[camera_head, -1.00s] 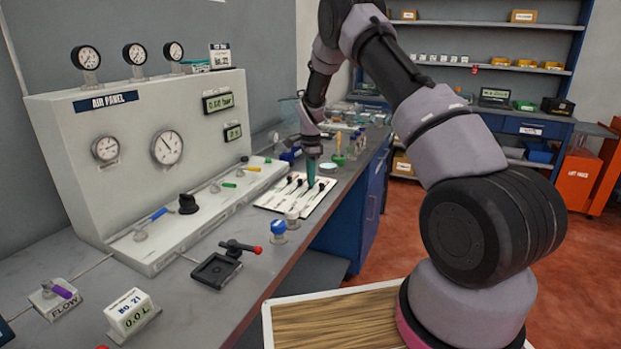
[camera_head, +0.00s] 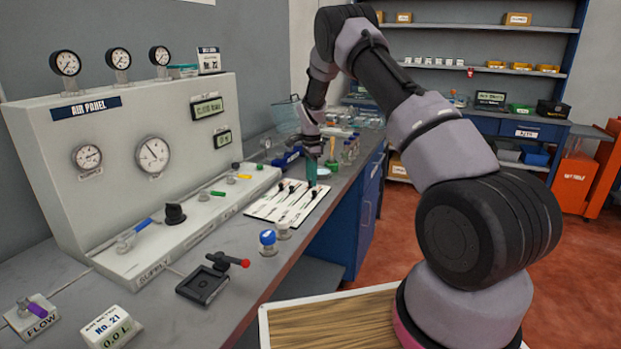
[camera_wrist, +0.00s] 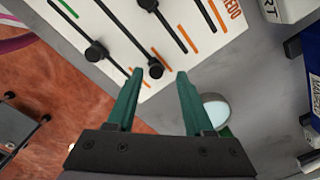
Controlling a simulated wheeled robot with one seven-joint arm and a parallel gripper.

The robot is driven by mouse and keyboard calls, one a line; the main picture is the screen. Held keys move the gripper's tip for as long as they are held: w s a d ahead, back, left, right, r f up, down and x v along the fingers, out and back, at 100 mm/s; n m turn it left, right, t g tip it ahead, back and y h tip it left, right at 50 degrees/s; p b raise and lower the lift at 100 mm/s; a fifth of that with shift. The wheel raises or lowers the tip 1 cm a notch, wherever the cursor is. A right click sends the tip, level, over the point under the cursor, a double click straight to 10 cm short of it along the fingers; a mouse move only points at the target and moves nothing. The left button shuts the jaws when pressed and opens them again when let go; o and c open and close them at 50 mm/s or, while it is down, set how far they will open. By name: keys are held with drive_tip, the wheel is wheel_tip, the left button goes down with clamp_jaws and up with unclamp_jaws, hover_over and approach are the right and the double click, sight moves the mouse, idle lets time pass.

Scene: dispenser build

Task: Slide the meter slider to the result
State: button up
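The white slider board (camera_head: 262,209) lies on the grey bench, with several black-knobbed sliders in dark slots. It also shows at the top of the wrist view (camera_wrist: 120,45), with green and orange marks beside the slots. My gripper (camera_head: 311,178) points down at the board's far end. In the wrist view my gripper (camera_wrist: 157,75) has its two green fingers apart and nothing between the tips. A black slider knob (camera_wrist: 156,71) shows just beyond and between the fingertips. Another knob (camera_wrist: 95,52) is to the left. I cannot tell which slider is the meter slider.
The air panel (camera_head: 130,150) with gauges stands along the left. A blue-topped knob (camera_head: 267,240) and a black fixture with a red-tipped lever (camera_head: 205,285) are on the bench near the board. A round pale disc (camera_wrist: 215,108) lies right of the fingers.

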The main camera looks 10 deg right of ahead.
wheel_tip(320, 180, up, 11)
drive_tip(key=shift+f, duration=0.15)
idle(0.6)
drive_tip(key=s+d+r+n+t+y, duration=0.1)
drive_tip(key=s+d+r+n+t, duration=0.15)
drive_tip(key=s+r, duration=0.8)
drive_tip(key=s+d+r+n+t+y, duration=0.1)
drive_tip(key=s+r+n, duration=0.2)
drive_tip(key=s+r, duration=0.7)
drive_tip(key=s+r+n+t, duration=0.2)
drive_tip(key=s+n, duration=0.1)
drive_tip(key=s, duration=0.8)
drive_tip(key=s+r+n+t, duration=0.1)
drive_tip(key=s+r+n, duration=0.2)
drive_tip(key=s, duration=0.9)
drive_tip(key=shift+r+n+t, duration=0.35)
